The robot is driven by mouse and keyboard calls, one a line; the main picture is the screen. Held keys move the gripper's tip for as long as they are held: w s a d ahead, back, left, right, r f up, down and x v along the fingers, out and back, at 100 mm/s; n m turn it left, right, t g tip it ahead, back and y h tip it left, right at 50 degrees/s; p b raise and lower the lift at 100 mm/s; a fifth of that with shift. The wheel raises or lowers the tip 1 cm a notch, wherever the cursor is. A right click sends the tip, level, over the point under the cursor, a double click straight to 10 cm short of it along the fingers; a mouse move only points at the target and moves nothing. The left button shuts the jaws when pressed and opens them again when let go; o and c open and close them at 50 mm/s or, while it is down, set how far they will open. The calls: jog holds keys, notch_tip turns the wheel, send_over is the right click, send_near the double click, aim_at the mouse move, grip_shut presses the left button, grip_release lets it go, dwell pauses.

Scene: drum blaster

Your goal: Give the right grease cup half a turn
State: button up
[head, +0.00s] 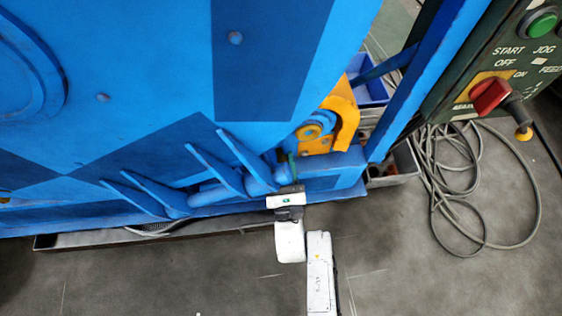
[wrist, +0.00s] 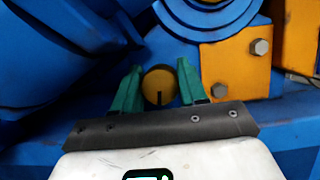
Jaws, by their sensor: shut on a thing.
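The right grease cup (wrist: 158,84) shows in the wrist view as a round, dull yellow cap with a dark line running down from its middle. My gripper (wrist: 159,70) has its two green fingers on either side of the cap, shut on it. In the head view my gripper (head: 290,166) reaches the lower right part of the blue machine, beside the yellow bearing bracket. The cup cannot be made out there, as my gripper and the machine parts hide it.
The yellow bracket (wrist: 238,62) with bolts and the blue round bearing (wrist: 200,14) lie close above right of the fingers. Slanted blue plates (head: 215,170) stand to the left. A control panel (head: 497,75) and loose cables (head: 440,180) are at right. The grey floor is open below.

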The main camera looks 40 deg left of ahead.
jog(key=o, duration=1)
jog(key=p+v, duration=0.2)
jog(key=v, duration=0.9)
jog(key=shift+r, duration=0.1)
